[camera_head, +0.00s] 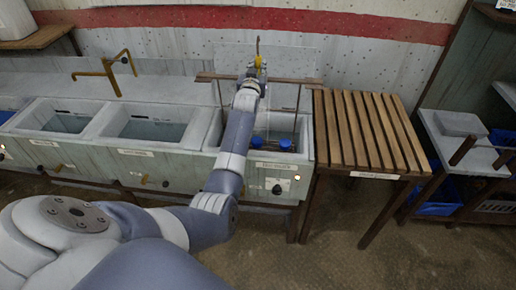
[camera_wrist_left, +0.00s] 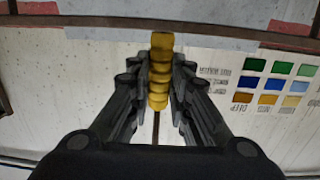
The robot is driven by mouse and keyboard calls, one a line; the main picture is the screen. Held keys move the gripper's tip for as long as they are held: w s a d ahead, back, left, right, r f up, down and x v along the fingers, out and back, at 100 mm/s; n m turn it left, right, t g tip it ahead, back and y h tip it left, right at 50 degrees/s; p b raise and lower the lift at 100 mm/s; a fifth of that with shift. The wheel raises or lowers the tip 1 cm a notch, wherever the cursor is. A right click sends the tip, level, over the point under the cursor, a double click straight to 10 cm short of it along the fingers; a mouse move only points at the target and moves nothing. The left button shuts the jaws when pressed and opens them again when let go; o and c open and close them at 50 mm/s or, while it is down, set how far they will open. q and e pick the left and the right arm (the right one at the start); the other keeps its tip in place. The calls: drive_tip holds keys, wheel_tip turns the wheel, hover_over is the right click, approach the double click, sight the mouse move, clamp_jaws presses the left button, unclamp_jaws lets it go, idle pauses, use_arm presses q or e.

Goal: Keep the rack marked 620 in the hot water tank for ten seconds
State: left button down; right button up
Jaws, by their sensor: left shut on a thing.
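My left gripper (camera_head: 257,76) is over the rightmost tank (camera_head: 310,145) in the head view, its arm crossing that tank. It is shut on a yellow ribbed handle (camera_head: 258,62), which also shows between the fingers in the left wrist view (camera_wrist_left: 160,75). A thin rod runs down from the handle. Blue round items (camera_head: 286,143) show low inside the tank; thin upright wires appear above them. Whether they belong to the held rack is hard to tell. No number 620 is readable, and the tank's label is too small to read. My right gripper is not in view.
Two more basins (camera_head: 150,130) with a brass tap (camera_head: 105,72) lie to the left. A slatted wooden table (camera_head: 365,125) stands to the right, bare. A colour chart (camera_wrist_left: 270,82) is on the wall panel.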

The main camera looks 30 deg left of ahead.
use_arm(q)
wheel_tip(320, 180, down, 8)
drive_tip(key=b, duration=0.6)
drive_tip(key=shift+f, duration=0.2)
idle(6.8)
